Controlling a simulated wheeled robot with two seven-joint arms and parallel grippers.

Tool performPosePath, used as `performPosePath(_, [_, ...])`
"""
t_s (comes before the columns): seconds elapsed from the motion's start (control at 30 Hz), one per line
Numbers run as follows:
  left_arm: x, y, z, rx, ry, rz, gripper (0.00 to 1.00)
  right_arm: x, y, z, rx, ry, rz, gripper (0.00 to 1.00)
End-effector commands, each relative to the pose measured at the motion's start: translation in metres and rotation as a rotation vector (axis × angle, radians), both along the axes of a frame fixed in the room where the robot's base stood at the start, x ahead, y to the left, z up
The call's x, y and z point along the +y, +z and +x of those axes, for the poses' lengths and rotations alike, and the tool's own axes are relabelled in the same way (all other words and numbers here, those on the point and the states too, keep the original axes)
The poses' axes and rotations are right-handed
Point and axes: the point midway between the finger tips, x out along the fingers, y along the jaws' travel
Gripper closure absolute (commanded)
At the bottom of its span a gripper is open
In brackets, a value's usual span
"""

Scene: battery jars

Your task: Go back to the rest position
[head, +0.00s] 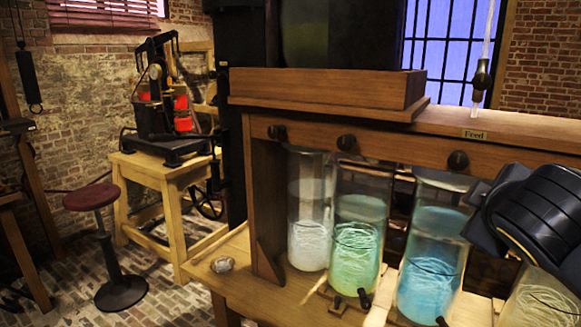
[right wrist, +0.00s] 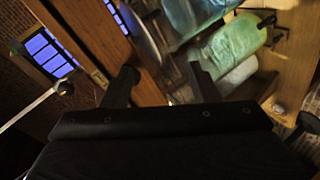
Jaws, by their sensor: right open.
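My right gripper (right wrist: 162,78) is open in the right wrist view, its two dark fingers apart with nothing held between them. In the head view my black right arm comes in from the right edge, in front of the jars. Behind it stand glass jars in a wooden frame: a clear one (head: 309,205), a green one (head: 358,215), a blue one (head: 436,240) and a pale yellow one (head: 543,300) partly hidden at the lower right. The green jar (right wrist: 232,40) also shows beyond the fingers in the wrist view. My left gripper is not in view.
The wooden frame (head: 345,140) has dark knobs and a "Feed" label (head: 474,134). A shallow wooden box (head: 315,87) sits on top. A red stool (head: 91,197) and a wooden stand (head: 160,170) with a black machine are at the left. Brick floor there is partly clear.

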Motion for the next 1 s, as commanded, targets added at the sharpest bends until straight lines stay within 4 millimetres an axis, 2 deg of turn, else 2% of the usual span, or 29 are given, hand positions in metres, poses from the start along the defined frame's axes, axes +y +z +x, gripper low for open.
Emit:
performPosePath(0.17, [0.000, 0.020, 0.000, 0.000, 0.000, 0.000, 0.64, -0.001, -0.091, -0.051, 0.182, -0.064, 0.340, 0.45])
performPosePath(0.2, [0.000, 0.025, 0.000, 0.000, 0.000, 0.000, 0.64, 0.003, -0.116, -0.068, 0.227, -0.092, 0.448, 0.45])
performPosePath(0.3, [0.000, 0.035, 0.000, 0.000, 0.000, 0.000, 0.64, 0.022, -0.170, -0.111, 0.323, -0.181, 0.731, 0.45])
performPosePath(0.4, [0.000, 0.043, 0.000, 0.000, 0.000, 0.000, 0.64, 0.047, -0.208, -0.147, 0.388, -0.277, 0.993, 0.45])
performPosePath(0.5, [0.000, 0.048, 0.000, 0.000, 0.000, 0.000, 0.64, 0.069, -0.231, -0.170, 0.424, -0.358, 1.190, 0.45])
performPosePath(0.6, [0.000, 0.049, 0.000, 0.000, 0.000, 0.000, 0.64, 0.083, -0.241, -0.182, 0.440, -0.405, 1.302, 0.45])
performPosePath(1.0, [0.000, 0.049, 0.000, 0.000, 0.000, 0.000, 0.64, 0.088, -0.245, -0.185, 0.447, -0.418, 1.339, 0.45])
